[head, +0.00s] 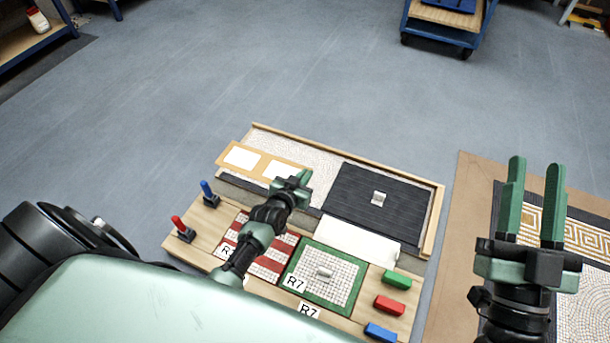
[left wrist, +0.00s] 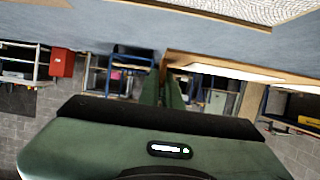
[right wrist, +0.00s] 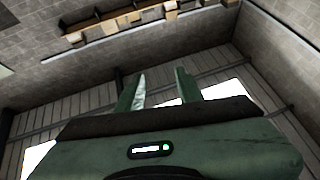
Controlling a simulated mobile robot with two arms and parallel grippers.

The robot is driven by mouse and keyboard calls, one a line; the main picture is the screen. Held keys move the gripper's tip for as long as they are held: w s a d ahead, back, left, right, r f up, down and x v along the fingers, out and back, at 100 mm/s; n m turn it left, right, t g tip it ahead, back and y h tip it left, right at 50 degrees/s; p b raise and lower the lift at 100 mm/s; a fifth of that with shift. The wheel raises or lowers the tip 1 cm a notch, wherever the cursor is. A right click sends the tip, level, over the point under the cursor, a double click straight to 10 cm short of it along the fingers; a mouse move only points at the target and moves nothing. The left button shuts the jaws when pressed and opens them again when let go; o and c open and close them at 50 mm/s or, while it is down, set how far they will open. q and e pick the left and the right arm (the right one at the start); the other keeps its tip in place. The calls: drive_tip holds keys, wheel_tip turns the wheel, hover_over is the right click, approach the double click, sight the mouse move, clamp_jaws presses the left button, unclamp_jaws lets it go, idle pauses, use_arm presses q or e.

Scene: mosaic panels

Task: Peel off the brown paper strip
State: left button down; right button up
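The brown paper strip (head: 253,168) is a tan band with two white rectangles. In the head view it is above the back-left part of the framed mosaic panel (head: 298,143), jutting past its left edge. My left gripper (head: 302,178) is at the strip's right end, its fingers close together on it. In the left wrist view the strip (left wrist: 203,63) runs rightward from the fingertips (left wrist: 168,75). The exact pinch point is partly hidden. My right gripper (head: 537,172) is open and empty, away to the right; its fingers (right wrist: 159,85) show apart in the right wrist view.
A black mat with a pale knob (head: 379,198) covers the panel's right part. In front are a white sheet (head: 350,240), a red-striped panel (head: 275,265), a green-bordered panel (head: 343,295), colored blocks (head: 390,305) and upright handles (head: 182,229). Another mosaic lies at right.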

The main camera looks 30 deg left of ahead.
use_arm(q)
drive_tip(key=shift+r+p, duration=0.3)
drive_tip(key=shift+r, duration=0.05)
drive_tip(key=shift+r+p, duration=0.35)
drive_tip(key=shift+p, duration=0.05)
drive_tip(key=shift+r+p, duration=0.75)
drive_tip(key=shift+p, duration=0.05)
drive_tip(key=shift+r, duration=0.2)
drive_tip(key=shift+r+p, duration=0.25)
drive_tip(key=shift+p, duration=0.25)
drive_tip(key=shift+r+p, duration=0.35)
use_arm(e)
drive_tip(key=s+d+f+g+h, duration=0.1)
drive_tip(key=d+f+g+h, duration=0.1)
drive_tip(key=f+g, duration=0.4)
drive_tip(key=s+d+f+g+h, duration=0.1)
drive_tip(key=f+g, duration=0.5)
drive_tip(key=f, duration=0.8)
drive_tip(key=shift+s+d+f+m+h, duration=0.15)
drive_tip(key=shift+s+d+m+h, duration=0.2)
drive_tip(key=shift+h, duration=0.25)
idle(2.2)
